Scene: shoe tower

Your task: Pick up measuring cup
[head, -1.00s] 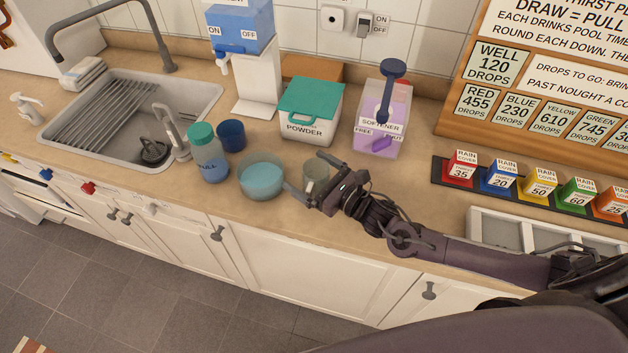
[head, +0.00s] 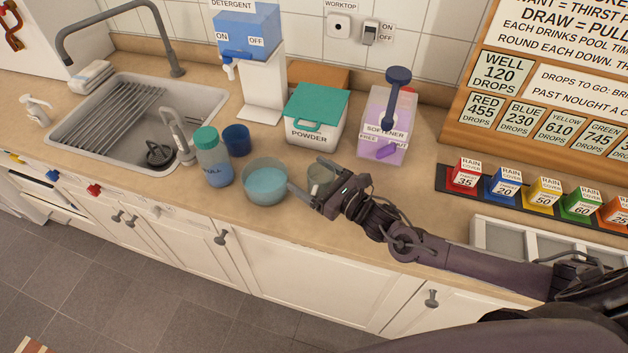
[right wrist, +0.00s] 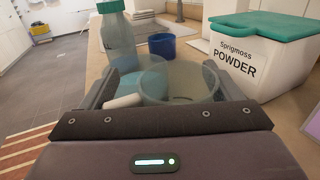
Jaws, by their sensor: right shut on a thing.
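The measuring cup, a clear, empty-looking cup (head: 319,181), is at the counter's front, right of the bowl of blue liquid. It shows in the right wrist view (right wrist: 180,84) between the two fingers. My right gripper (head: 305,174) is shut on the cup, one finger at each side; it also shows in the right wrist view (right wrist: 166,92). Whether the cup's base touches the counter cannot be told. A pale rod-like piece (right wrist: 122,101) shows beside the left finger. My left gripper is not in view.
The glass bowl of blue liquid (head: 266,183) is close left of the cup. A teal-capped bottle (head: 214,165) and a dark blue cup (head: 237,139) stand beyond it. The powder box (head: 316,115) and softener dispenser (head: 386,128) stand behind. A sink (head: 120,125) is at left.

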